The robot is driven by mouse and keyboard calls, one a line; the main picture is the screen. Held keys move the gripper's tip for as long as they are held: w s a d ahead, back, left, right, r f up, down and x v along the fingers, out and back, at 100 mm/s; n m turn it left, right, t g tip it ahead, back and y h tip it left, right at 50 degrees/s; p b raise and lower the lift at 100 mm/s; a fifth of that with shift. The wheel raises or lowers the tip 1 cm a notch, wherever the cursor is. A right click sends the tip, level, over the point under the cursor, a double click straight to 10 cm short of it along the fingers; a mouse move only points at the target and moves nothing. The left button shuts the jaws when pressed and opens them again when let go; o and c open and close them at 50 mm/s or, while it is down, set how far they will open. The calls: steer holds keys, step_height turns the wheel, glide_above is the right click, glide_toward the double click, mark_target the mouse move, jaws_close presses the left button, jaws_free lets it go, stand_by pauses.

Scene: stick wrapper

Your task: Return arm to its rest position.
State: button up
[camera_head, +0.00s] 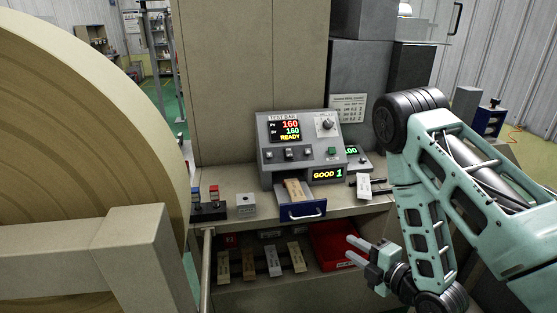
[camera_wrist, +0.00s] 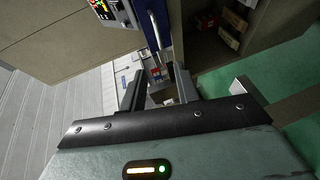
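My gripper (camera_head: 352,251) is at the lower right of the head view, in front of the shelf below the bench top. Its two fingers point left and are spread apart, with nothing between them. In the wrist view the fingers of my gripper (camera_wrist: 157,88) also stand apart and empty. My arm comes in from the right side of the head view.
A grey test unit (camera_head: 305,145) reads READY and GOOD 1; its blue-fronted drawer (camera_head: 302,210) is out and holds a tan stick (camera_head: 294,188). Several sticks and a red bin (camera_head: 333,246) sit on the lower shelf. A large tan wheel (camera_head: 90,120) fills the left.

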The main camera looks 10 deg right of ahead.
steer(key=a+r+m+g+h, duration=0.1)
steer(key=a+r+m+g, duration=0.25)
steer(key=a, duration=0.25)
steer(key=a+r+m+g+h, duration=0.1)
steer(key=a+r+m+g, duration=0.15)
steer(key=a+g, duration=0.2)
steer(key=s+a+r+m+g+h, duration=0.1)
steer(key=s+r+m+g, duration=0.2)
steer(key=s, duration=0.8)
steer(key=s+a+r+m+g+h, duration=0.2)
steer(key=s+r+m+g, duration=0.1)
steer(key=s+r, duration=0.5)
steer(key=s+m, duration=0.1)
steer(key=s, duration=0.2)
steer(key=shift+r+m, duration=0.25)
steer(key=shift+m, duration=0.15)
